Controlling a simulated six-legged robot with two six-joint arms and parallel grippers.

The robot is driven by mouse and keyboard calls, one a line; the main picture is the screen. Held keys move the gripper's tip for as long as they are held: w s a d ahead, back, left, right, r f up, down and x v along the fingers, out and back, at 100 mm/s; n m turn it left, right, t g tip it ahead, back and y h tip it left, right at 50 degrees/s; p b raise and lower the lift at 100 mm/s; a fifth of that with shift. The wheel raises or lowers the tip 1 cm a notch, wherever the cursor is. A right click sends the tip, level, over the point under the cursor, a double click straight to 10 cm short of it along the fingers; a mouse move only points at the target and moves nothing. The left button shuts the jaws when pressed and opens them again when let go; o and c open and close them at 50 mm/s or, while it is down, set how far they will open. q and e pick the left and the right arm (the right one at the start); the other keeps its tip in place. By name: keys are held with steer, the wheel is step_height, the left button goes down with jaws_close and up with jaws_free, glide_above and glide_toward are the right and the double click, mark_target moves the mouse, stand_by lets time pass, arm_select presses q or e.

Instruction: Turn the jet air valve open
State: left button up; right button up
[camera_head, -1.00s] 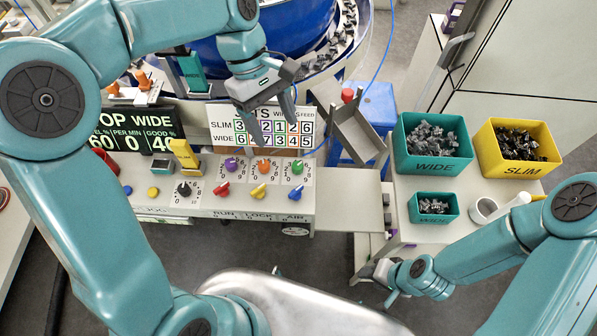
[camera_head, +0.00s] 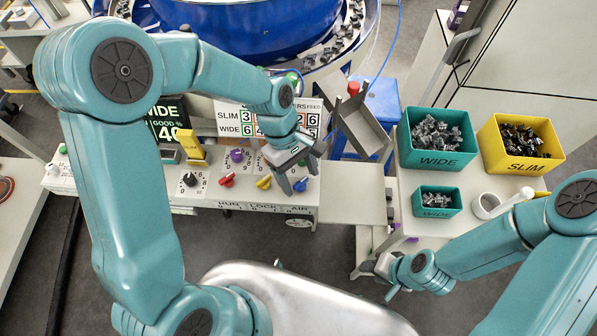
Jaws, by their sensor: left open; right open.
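The blue air valve knob (camera_head: 300,185) sits at the right end of the lower knob row on the control panel's front, above the AIR label (camera_head: 298,209). My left gripper (camera_head: 300,188) is open, with its fingers pointing down around or just above the blue knob. I cannot tell whether they touch it. The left hand hides the orange and green dials. My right gripper (camera_head: 386,280) is low beside the right-hand table's front left corner, away from the panel; its fingers are small in view.
A yellow knob (camera_head: 264,182) and a red knob (camera_head: 227,180) sit just left of the blue one. A metal chute (camera_head: 362,130) stands right of the panel. Green (camera_head: 437,160) and yellow bins (camera_head: 520,166) of parts stand on the right table. A blue bowl (camera_head: 245,30) is behind.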

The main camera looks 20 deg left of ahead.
arm_select(q)
steer(key=shift+s+a+r, duration=0.1)
steer(key=shift+s, duration=0.1)
steer(key=shift+w, duration=0.2)
steer(key=c, duration=1.1)
steer(key=shift+o, duration=0.2)
steer(key=shift+m, duration=0.3)
steer(key=m, duration=0.1)
steer(key=m+g+y, duration=0.1)
steer(key=m, duration=0.1)
steer(key=shift+w+d+m+p, duration=0.15)
steer(key=shift+d+m+p, duration=0.05)
steer(key=shift+m+p, duration=0.1)
steer(key=m, duration=0.2)
steer(key=m+g+y, duration=0.1)
steer(key=m, duration=0.1)
steer(key=shift+w+d+m+y, duration=0.1)
steer(key=shift+d+m+y, duration=0.05)
steer(key=shift+m+y, duration=0.15)
steer(key=m+y, duration=0.1)
steer(key=m, duration=0.3)
steer(key=shift+d+y, duration=0.2)
steer(key=shift+y, duration=0.2)
steer(key=shift+d+m+y+b, duration=0.1)
steer(key=shift+m+y+b, duration=0.5)
steer(key=shift+m, duration=1.9)
steer(key=shift+y, duration=0.3)
